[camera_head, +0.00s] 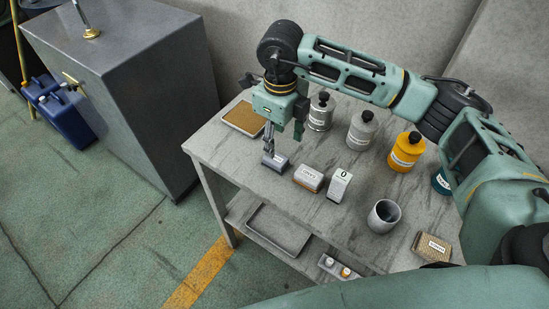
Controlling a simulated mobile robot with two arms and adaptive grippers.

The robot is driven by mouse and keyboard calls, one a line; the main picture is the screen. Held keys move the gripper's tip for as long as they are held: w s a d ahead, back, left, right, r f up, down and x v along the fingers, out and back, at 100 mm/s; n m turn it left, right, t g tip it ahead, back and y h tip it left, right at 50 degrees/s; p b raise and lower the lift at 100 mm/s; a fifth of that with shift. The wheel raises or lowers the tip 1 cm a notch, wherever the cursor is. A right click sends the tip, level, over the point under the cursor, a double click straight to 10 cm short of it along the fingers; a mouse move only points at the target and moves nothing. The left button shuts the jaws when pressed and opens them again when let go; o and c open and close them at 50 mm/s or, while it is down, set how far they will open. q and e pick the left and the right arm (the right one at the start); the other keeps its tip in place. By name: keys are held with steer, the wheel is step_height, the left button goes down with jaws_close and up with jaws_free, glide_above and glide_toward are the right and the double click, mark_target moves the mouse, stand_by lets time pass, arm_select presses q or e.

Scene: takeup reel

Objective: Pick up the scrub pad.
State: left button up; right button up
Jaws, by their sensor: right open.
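My right gripper (268,153) points down at the left part of the grey table. It is open, with its fingertips just above or at a small dark grey block (276,162) with a white label. I cannot tell whether they touch it. Beside it to the right lies an orange-brown and grey block (308,179), also labelled. A tan, rough-textured labelled block (432,247) lies at the right front. The labels are too small to read, so I cannot tell for sure which is the scrub pad. My left gripper is out of view.
A white box (339,186) and a grey cup (383,216) stand on the table (215,147). Several bottles, one yellow (405,151), stand behind. A brown-topped tray (244,118) lies at the back left. A grey cabinet (150,90) stands left. A shelf below holds another tray (279,229).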

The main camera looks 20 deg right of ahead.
mark_target(279, 159)
steer(key=f+p, duration=0.1)
steer(key=f, duration=0.1)
steer(key=f+p, duration=0.1)
steer(key=f, duration=0.3)
steer(key=shift+s+a+f+p, duration=0.1)
steer(key=shift+s+f+p, duration=0.15)
steer(key=shift+s+p, duration=0.15)
steer(key=shift+w+f, duration=0.1)
steer(key=shift+f, duration=0.2)
steer(key=shift+c, duration=0.4)
steer(key=c, duration=0.9)
